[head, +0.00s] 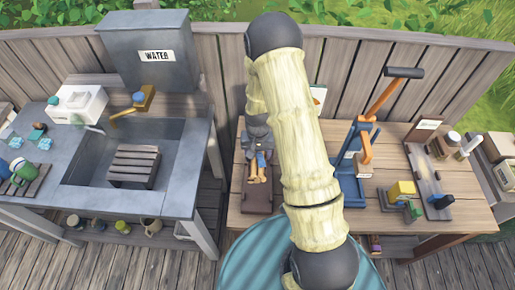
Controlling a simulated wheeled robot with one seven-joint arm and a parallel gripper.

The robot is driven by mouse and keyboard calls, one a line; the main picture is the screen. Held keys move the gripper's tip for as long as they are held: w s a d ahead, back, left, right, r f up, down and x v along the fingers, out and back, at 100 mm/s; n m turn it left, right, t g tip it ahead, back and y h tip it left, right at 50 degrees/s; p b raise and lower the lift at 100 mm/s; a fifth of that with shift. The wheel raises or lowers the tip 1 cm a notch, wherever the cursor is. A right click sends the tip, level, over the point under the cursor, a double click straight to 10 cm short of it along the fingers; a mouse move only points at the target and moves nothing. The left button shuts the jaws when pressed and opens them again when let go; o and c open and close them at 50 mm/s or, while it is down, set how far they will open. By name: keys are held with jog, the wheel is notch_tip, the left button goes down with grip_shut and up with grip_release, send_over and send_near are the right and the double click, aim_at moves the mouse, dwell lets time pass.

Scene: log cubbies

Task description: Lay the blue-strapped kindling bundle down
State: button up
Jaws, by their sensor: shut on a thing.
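My gripper (258,152) is at the left end of the wooden workbench, partly hidden by my own arm. It is shut on the kindling bundle (258,173), whose pale sticks and a bit of blue show below the jaws. The bundle is over or on a dark brown board (257,201) on the bench. I cannot tell whether it touches the board, and its upper part is hidden by the gripper.
The workbench (305,215) has bare planks right of the board. A blue press with a long lever (350,160) stands behind my arm. A yellow-and-grey item (402,191) and a tray (428,180) are further right. A grey sink counter (185,165) stands left, across a gap.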

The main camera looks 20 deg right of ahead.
jog(key=shift+b, duration=0.3)
notch_tip(320, 180, down, 15)
jog(key=b, duration=1.1)
jog(key=shift+r, duration=0.15)
jog(key=shift+f+b, duration=0.55)
jog(key=shift+f, duration=0.05)
dwell(1.0)
jog(key=o, duration=1.3)
jog(key=shift+c, duration=0.2)
notch_tip(320, 180, up, 11)
jog(key=p, duration=0.7)
jog(key=shift+r, duration=0.1)
